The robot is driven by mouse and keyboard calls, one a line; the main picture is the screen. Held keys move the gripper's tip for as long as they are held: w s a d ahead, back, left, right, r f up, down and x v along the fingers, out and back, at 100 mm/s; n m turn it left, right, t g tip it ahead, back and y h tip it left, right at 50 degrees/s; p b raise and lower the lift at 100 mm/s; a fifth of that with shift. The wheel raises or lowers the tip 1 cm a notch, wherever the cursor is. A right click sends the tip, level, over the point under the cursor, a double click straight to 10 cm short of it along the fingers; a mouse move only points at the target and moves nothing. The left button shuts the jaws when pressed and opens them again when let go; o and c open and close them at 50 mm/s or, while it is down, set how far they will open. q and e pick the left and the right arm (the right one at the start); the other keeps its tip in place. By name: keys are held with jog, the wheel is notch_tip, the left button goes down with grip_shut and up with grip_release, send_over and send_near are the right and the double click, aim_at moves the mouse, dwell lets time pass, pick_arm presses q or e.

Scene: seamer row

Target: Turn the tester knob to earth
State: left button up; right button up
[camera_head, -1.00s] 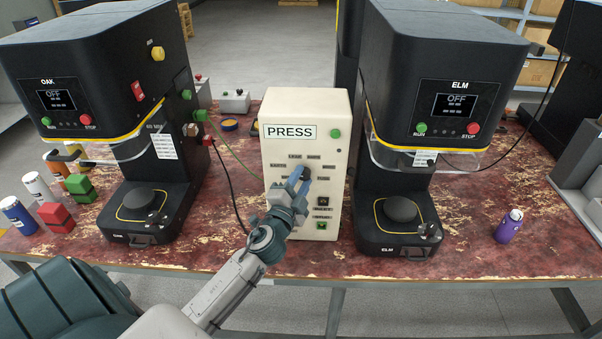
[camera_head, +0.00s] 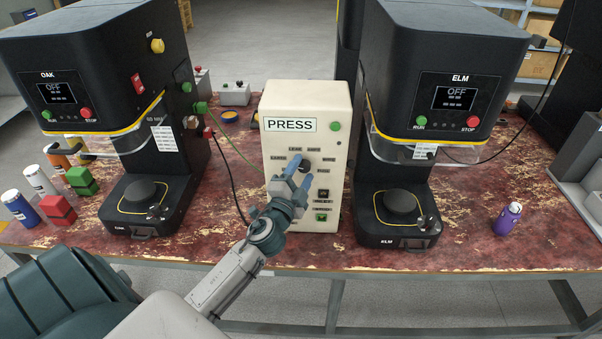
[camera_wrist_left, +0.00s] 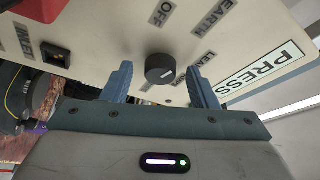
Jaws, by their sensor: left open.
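The cream tester box (camera_head: 275,165), marked PRESS, stands on the table between the OAK and ELM machines. Its round black knob (camera_head: 304,165) is on the upper front, ringed by small labels. My left gripper (camera_head: 299,177) is in front of it, open, with its two blue fingers apart. In the left wrist view the knob (camera_wrist_left: 160,68) sits between the fingertips, with clear gaps on both sides. The EARTH label (camera_wrist_left: 209,18) and OFF label (camera_wrist_left: 163,12) are readable there. The knob has a short white mark; which label it points at is unclear. My right gripper is out of view.
The OAK machine (camera_head: 90,65) stands left and the ELM machine (camera_head: 445,60) close on the right. A green and a black cable run beside the OAK machine to the box. Cans and red and green blocks (camera_head: 57,210) are far left; a purple bottle (camera_head: 507,219) is right.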

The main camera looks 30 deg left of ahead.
pick_arm(q)
jog(key=b+v, duration=0.4)
jog(key=v, duration=0.6)
jog(key=shift+s+b, duration=0.35)
jog(key=shift+b, duration=0.05)
jog(key=shift+f, duration=0.15)
